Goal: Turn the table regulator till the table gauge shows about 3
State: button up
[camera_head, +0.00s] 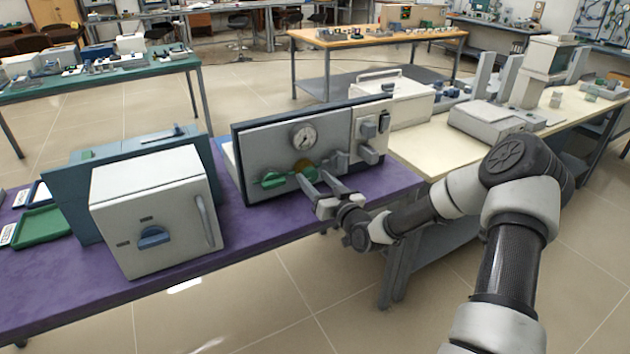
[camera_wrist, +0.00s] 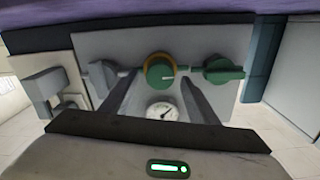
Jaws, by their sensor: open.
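The table regulator is a round green knob with a yellow ring (camera_head: 305,165) on the front of a grey panel (camera_head: 258,150); it also shows in the wrist view (camera_wrist: 160,70). The round white table gauge (camera_head: 304,137) sits above it on the panel. In the wrist view, which looks upside down, the gauge (camera_wrist: 165,111) appears below the knob; its numbers are too small to read. My gripper (camera_head: 312,176) is open in front of the panel. In the wrist view its fingers (camera_wrist: 159,76) stand either side of the knob; I cannot tell whether they touch it.
A green lever handle (camera_head: 273,180) is left of the regulator, and a grey fitting (camera_head: 338,161) is right. Switches (camera_head: 372,135) sit on the panel's right end. A white furnace (camera_head: 155,210) stands left on the purple table (camera_head: 245,230). Open floor lies in front.

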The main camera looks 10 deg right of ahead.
jog(key=shift+w+a, duration=0.1)
jog(key=shift+w, duration=0.3)
jog(key=c, duration=1)
jog(key=shift+c, duration=0.2)
